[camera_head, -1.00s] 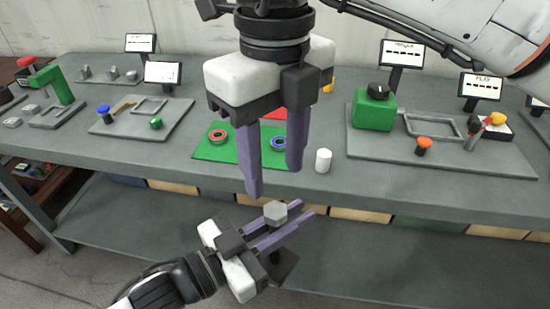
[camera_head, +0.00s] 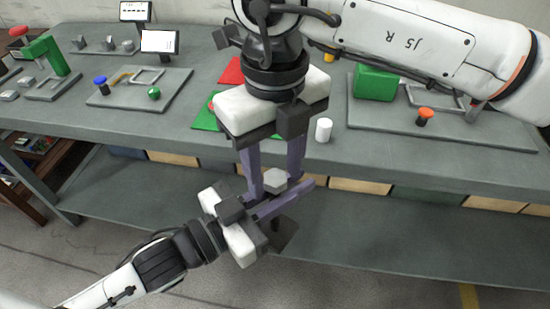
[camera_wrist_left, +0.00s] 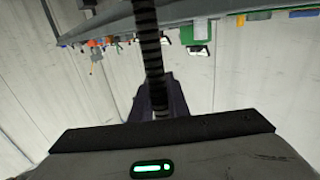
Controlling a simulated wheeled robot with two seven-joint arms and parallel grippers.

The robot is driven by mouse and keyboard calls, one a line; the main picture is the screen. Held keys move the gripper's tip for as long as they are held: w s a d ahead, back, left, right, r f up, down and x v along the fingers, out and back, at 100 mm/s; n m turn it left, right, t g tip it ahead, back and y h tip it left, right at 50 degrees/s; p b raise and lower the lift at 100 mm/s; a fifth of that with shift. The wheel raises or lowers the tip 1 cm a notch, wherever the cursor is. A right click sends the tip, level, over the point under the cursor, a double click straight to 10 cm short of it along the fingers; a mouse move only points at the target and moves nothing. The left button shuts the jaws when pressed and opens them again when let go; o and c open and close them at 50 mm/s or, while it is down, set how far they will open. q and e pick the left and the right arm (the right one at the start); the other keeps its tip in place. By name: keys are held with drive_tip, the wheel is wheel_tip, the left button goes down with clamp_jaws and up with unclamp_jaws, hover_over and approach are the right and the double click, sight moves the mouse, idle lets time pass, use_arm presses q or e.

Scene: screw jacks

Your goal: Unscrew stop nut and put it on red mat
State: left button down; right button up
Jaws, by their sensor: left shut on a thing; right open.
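A grey hexagonal nut (camera_head: 275,180) sits at the top of a screw jack held in front of the table. The jack's dark square base (camera_head: 284,236) shows below my left gripper (camera_head: 292,194), whose fingers are shut on the jack. In the left wrist view the ridged threaded rod (camera_wrist_left: 150,45) stands between the fingers. My right gripper (camera_head: 273,184) points down from above. Its fingers are open, with the nut between their tips; I cannot tell whether they touch it. The red mat (camera_head: 232,71) lies on the table behind my right arm, partly hidden.
A green mat (camera_head: 205,119) lies mostly hidden behind my right gripper. A white cylinder (camera_head: 323,130) stands near the table's front edge. Grey boards with buttons and handles lie left (camera_head: 170,92) and right (camera_head: 480,135).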

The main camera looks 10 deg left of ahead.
drive_tip(key=c, duration=1.1)
drive_tip(key=n, duration=1)
drive_tip(key=shift+r, duration=0.3)
drive_tip(key=shift+r, duration=0.9)
